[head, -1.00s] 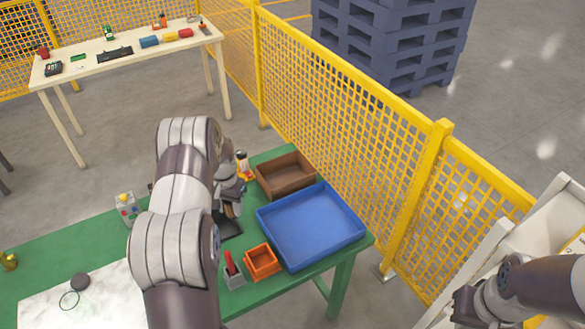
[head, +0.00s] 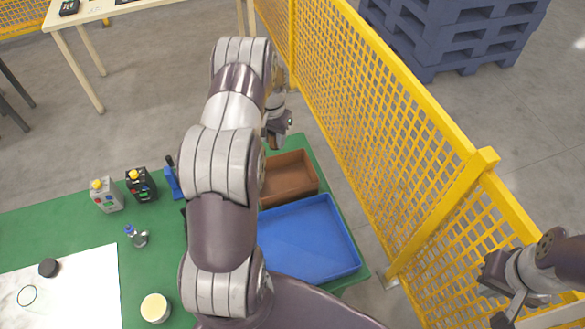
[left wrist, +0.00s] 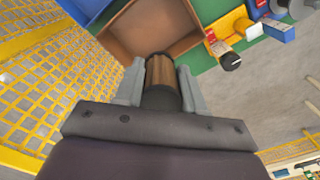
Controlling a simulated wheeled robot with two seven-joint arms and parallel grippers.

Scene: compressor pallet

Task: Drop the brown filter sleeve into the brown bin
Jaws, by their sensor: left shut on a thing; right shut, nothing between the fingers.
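The brown filter sleeve (left wrist: 159,72) is a short brown cylinder with a dark lower part, seen in the left wrist view. My left gripper (left wrist: 160,78) is shut on it, one grey finger on each side. The open brown bin (left wrist: 128,20) lies just past the sleeve in that view. In the head view my left gripper (head: 276,134) shows just beyond the far rim of the brown bin (head: 291,178); its exact height is unclear. My arm hides the bin's left part. My right gripper (head: 512,303) is at the lower right, shut and empty, away from the table.
A blue tray (head: 310,240) adjoins the bin's near side. A yellow mesh fence (head: 395,130) runs close along the right. Grey and black bottles (head: 106,196), a blue item (head: 173,184) and a white mat (head: 75,290) are on the green table (head: 40,240).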

